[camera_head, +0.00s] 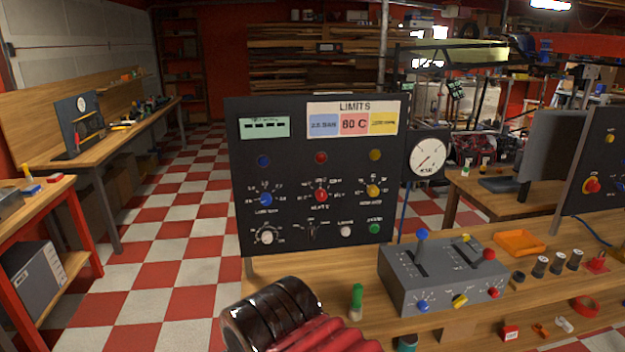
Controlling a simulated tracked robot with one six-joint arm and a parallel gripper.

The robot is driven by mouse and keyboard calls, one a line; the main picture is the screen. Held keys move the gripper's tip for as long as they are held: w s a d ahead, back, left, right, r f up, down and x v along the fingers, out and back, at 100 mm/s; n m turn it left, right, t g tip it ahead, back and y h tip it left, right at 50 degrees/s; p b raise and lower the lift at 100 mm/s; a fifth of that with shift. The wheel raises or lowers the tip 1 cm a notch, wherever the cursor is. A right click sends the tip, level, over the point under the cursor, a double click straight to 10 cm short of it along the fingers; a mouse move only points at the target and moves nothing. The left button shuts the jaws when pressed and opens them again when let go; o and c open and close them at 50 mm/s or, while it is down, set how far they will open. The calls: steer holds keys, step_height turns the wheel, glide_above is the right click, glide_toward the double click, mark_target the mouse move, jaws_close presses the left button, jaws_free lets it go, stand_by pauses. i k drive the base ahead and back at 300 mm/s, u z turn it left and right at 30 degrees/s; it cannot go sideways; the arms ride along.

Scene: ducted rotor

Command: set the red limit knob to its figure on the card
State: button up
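The red limit knob (321,195) sits in the middle of a black upright panel (290,225), between a blue knob (266,199) and a yellow knob (373,191). Small white scale marks ring it; its exact pointer direction is too small to read. The LIMITS card (352,106) is at the panel's top right. Its middle pink field (354,124) reads what looks like 60 C, the first digit not fully sharp. The blue and yellow fields beside it are harder to read. My gripper is not in view.
A grey control box (440,275) with levers and coloured knobs stands right of the panel on the wooden bench (470,330). A round gauge (427,157) adjoins the panel's right edge. A green-topped peg (357,300) stands in front of the panel. An orange tray (519,243) lies farther right.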

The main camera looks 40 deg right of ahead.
mark_target(322, 194)
steer(key=k, duration=1.35)
steer(key=u, duration=0.35)
steer(key=i, duration=1.2)
steer(key=z, duration=0.35)
steer(key=i, duration=0.7)
steer(key=z, duration=0.5)
